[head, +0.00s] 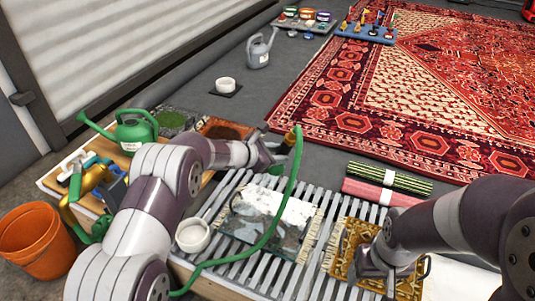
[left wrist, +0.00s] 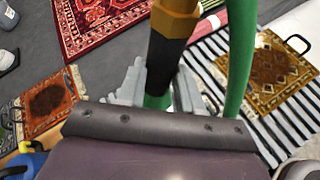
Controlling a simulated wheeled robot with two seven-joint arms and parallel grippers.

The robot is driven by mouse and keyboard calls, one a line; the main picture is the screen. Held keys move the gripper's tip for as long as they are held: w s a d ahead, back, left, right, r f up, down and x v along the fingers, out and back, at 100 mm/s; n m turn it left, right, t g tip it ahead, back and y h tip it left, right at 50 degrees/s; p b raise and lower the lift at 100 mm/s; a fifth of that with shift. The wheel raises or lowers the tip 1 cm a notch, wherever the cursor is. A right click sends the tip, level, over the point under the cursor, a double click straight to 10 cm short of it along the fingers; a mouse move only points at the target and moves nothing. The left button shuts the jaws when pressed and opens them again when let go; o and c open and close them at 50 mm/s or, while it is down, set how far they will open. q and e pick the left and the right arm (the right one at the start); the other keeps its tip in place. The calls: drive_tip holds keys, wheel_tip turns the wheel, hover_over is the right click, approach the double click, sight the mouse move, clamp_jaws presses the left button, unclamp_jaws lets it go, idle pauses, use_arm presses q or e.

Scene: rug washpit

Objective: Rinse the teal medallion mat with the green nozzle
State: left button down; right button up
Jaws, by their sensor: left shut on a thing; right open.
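My left gripper (head: 280,157) is shut on the hose nozzle (left wrist: 168,45), which has a brass-coloured end, a black sleeve and a green lower part. It holds the nozzle raised above the far edge of the slatted table, with the green hose (head: 292,185) hanging from it across the mat. The mat (head: 262,228), blue-grey with white patches and pale fringes, lies flat on the slats; the patches hide much of its pattern. The nozzle is apart from this mat. My right gripper (head: 373,272) is open over the gold patterned mat (head: 350,240), low near its left side.
A green watering can (head: 130,130), small green and brown mats and tools stand at the left. An orange bucket (head: 38,240) is on the floor. A white bowl (head: 193,235) sits beside the mat. Rolled rugs (head: 388,178) lie behind the gold mat; a large red rug covers the floor beyond.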

use_arm(q)
drive_tip(key=s+d+b, duration=0.3)
drive_tip(key=d, duration=0.7)
drive_tip(key=s+d+b, duration=0.4)
drive_tip(key=d, duration=0.6)
drive_tip(key=shift+s+b, duration=0.15)
drive_tip(key=shift+b, duration=0.15)
idle(0.5)
